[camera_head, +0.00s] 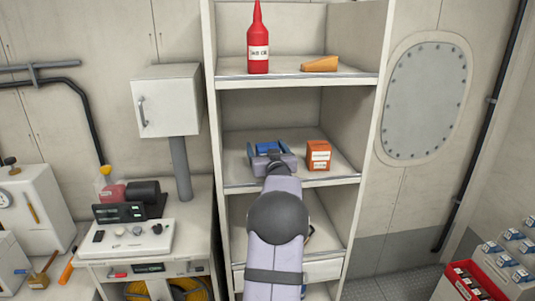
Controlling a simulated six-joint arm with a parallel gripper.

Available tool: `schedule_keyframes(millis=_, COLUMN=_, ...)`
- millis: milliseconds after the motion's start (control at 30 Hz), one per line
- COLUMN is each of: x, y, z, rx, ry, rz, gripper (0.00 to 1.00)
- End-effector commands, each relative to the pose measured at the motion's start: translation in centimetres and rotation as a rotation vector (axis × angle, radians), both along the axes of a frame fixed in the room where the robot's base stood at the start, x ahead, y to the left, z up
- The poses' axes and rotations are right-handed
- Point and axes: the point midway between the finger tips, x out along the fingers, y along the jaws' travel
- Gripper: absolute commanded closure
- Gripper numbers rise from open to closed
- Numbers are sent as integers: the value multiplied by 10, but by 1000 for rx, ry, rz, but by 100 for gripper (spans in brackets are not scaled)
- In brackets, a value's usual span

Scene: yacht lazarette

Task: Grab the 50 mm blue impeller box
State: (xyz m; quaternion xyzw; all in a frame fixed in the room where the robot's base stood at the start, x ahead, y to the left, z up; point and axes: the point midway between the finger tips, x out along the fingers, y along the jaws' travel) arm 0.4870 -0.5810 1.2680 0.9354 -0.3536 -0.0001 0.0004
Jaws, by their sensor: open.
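A small blue box (268,147) sits on the middle shelf of the white shelving unit, left of an orange box. Its lower part is hidden behind my gripper, and I cannot read any label on it. My gripper (268,152) reaches into the middle shelf from the front, right at the blue box. It is open, and its fingers appear to lie to either side of the box. I cannot tell whether they touch it.
The orange box (318,155) with a white label stands close to the right of my gripper. The shelf above holds a red bottle (257,45) and an orange wedge (320,64). A workbench with instruments (130,235) stands left; a red crate (470,283) is at lower right.

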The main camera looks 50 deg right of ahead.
Motion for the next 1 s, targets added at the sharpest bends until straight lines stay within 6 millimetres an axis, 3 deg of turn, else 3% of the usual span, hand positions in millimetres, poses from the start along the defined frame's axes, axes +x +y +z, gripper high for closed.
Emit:
schedule_keyframes(millis=467, x=9, y=-8, z=-1, rx=1, ry=-1, rz=0, gripper=23)
schedule_keyframes(millis=667, x=9, y=-8, z=0, rx=1, ry=-1, rz=0, gripper=70)
schedule_keyframes(millis=1000, x=9, y=-8, z=3, rx=-1, ry=-1, rz=0, gripper=70)
